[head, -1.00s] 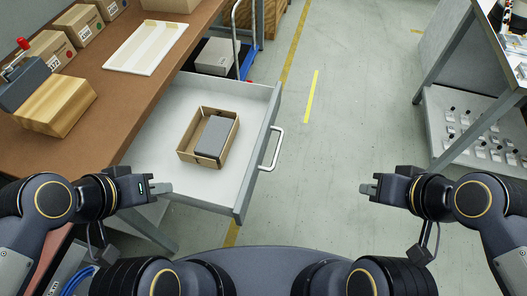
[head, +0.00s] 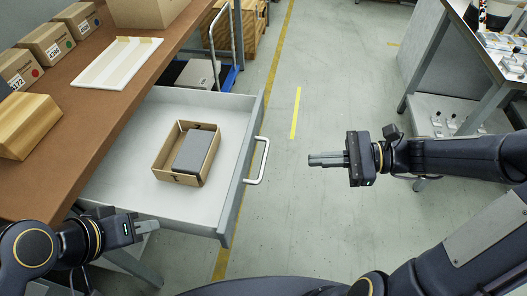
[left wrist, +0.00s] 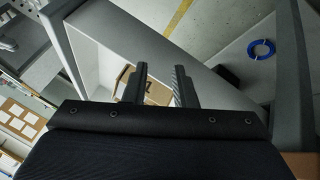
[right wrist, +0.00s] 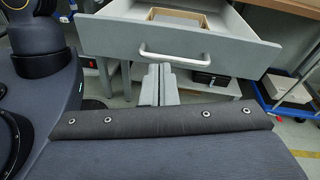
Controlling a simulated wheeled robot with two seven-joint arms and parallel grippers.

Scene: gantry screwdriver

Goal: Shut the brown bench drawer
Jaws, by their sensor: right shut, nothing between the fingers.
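The drawer (head: 130,190) of the brown bench (head: 90,120) is pulled far out, with a pale inside and a grey front. Its silver handle (head: 258,160) faces right. An open cardboard box (head: 160,167) holding a dark grey item (head: 194,150) sits in it. My right gripper (head: 312,160) is shut and empty, right of the handle and apart from it. In the right wrist view, the handle (right wrist: 175,58) lies just beyond the shut fingers (right wrist: 159,75). My left gripper (head: 150,226) is near the drawer's near side; its fingers are apart and empty in the left wrist view (left wrist: 160,80).
A white tray (head: 98,78), several labelled boxes (head: 47,45) and a wooden block (head: 25,122) are on the bench top. A blue cart (head: 228,77) stands behind the drawer. A grey workbench (head: 425,65) stands at right. The floor between is clear.

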